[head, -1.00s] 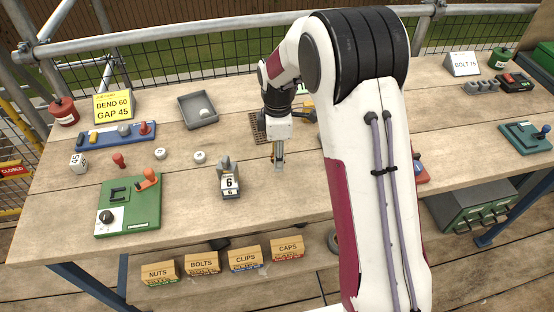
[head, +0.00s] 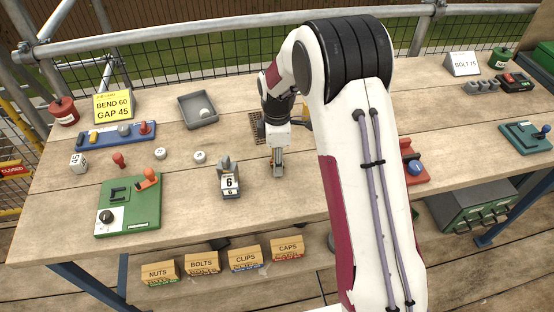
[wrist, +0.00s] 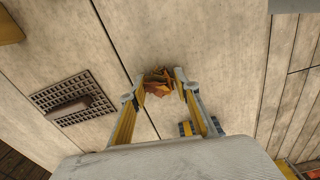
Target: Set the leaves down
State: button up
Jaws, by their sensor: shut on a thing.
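My gripper (head: 277,172) points down over the middle of the workbench (head: 190,178), right of the grey number counter (head: 229,182). In the wrist view its fingers (wrist: 160,84) are shut on a small clump of orange-brown leaves (wrist: 158,76). The leaves sit between the two fingertips. I cannot tell whether they touch the wood beneath. In the head view the leaves cannot be made out.
A dark grate (wrist: 75,97) with a brown piece on it lies left in the wrist view. A grey tray (head: 198,111) stands behind. A green control panel (head: 128,205) is at left, a red one (head: 414,162) right of my arm. Bare wood surrounds the gripper.

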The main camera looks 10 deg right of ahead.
jog(key=o, duration=0.8)
jog(key=shift+r, duration=0.1)
jog(key=shift+s+d+r, duration=0.1)
jog(key=shift+s+r, duration=0.05)
jog(key=shift+r, duration=1.75)
jog(key=shift+s+r, duration=0.1)
jog(key=shift+r, duration=1.8)
jog(key=shift+r, duration=0.1)
